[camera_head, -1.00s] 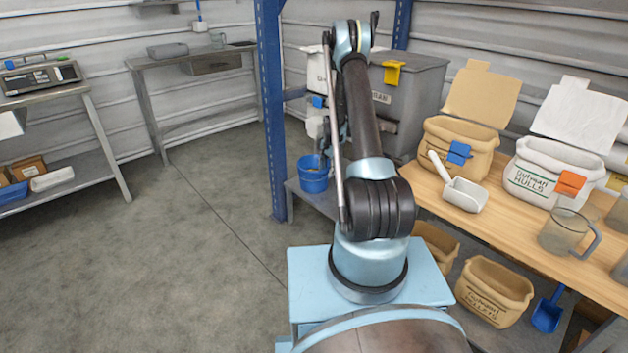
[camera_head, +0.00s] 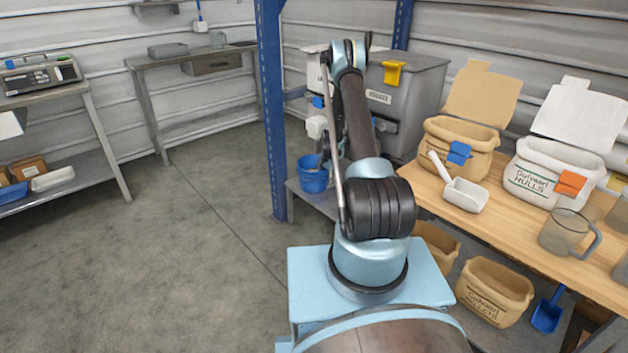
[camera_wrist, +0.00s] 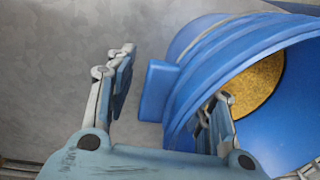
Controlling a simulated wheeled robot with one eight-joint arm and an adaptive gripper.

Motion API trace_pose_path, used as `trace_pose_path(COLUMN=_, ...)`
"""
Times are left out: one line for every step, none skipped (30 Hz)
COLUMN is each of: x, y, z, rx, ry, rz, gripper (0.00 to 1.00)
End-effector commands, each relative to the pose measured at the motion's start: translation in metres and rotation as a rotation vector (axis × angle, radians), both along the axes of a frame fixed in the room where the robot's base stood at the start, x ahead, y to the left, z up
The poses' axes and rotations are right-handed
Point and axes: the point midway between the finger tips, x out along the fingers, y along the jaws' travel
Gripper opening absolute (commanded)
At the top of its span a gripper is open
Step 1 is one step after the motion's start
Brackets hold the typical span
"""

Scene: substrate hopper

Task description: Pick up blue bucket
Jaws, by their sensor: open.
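The blue bucket (camera_head: 313,180) stands on a low grey shelf beside the blue post, left of my arm. In the wrist view the bucket (camera_wrist: 200,60) fills the right side, its mouth toward the right, with yellowish grainy material inside. A blue tab sticks out from its rim. My gripper (camera_wrist: 170,85) is open. One finger is outside the bucket, left of the tab, and the other reaches in past the rim, so the tab and wall lie between them. Contact cannot be told. In the head view the gripper is small and partly hidden by my arm.
The blue post (camera_head: 270,110) rises close to the bucket's left. A grey hopper (camera_head: 410,95) stands behind my arm. A wooden table (camera_head: 500,215) with sacks, a scoop and a jug is at right. The floor at left is clear.

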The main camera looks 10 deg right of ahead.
Motion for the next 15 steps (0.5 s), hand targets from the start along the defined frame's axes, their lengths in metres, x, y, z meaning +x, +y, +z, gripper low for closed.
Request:
trace_pose_path(x=0.0000, y=0.0000, z=0.0001, rx=0.000, ry=0.000, rz=0.000, gripper=0.49)
trace_pose_path(x=0.0000, y=0.0000, z=0.0001, rx=0.000, ry=0.000, rz=0.000, gripper=0.42)
trace_pose_path(x=-0.0001, y=-0.0001, z=0.0001, rx=0.000, ry=0.000, rz=0.000, gripper=0.33)
trace_pose_path(x=0.0000, y=-0.0001, z=0.0002, rx=0.000, ry=0.000, rz=0.000, gripper=0.26)
trace_pose_path(x=0.0000, y=-0.0001, z=0.0002, rx=0.000, ry=0.000, rz=0.000, gripper=0.19)
trace_pose_path(x=0.0000, y=-0.0001, z=0.0002, rx=0.000, ry=0.000, rz=0.000, gripper=0.10)
trace_pose_path(x=0.0000, y=-0.0002, z=0.0003, rx=0.000, ry=0.000, rz=0.000, gripper=0.03)
trace_pose_path(x=0.0000, y=-0.0002, z=0.0003, rx=0.000, ry=0.000, rz=0.000, gripper=0.00)
trace_pose_path(x=-0.0001, y=-0.0002, z=0.0002, rx=0.000, ry=0.000, rz=0.000, gripper=0.00)
trace_pose_path(x=-0.0001, y=-0.0002, z=0.0002, rx=0.000, ry=0.000, rz=0.000, gripper=0.00)
trace_pose_path(x=0.0000, y=-0.0001, z=0.0009, rx=0.000, ry=0.000, rz=0.000, gripper=0.00)
trace_pose_path(x=-0.0001, y=-0.0002, z=0.0009, rx=0.000, ry=0.000, rz=0.000, gripper=0.00)
trace_pose_path(x=-0.0001, y=-0.0002, z=0.0009, rx=0.000, ry=0.000, rz=0.000, gripper=0.00)
trace_pose_path(x=-0.0002, y=-0.0002, z=0.0008, rx=0.000, ry=0.000, rz=0.000, gripper=0.00)
trace_pose_path(x=-0.0002, y=-0.0003, z=0.0007, rx=-0.001, ry=0.001, rz=0.000, gripper=0.00)
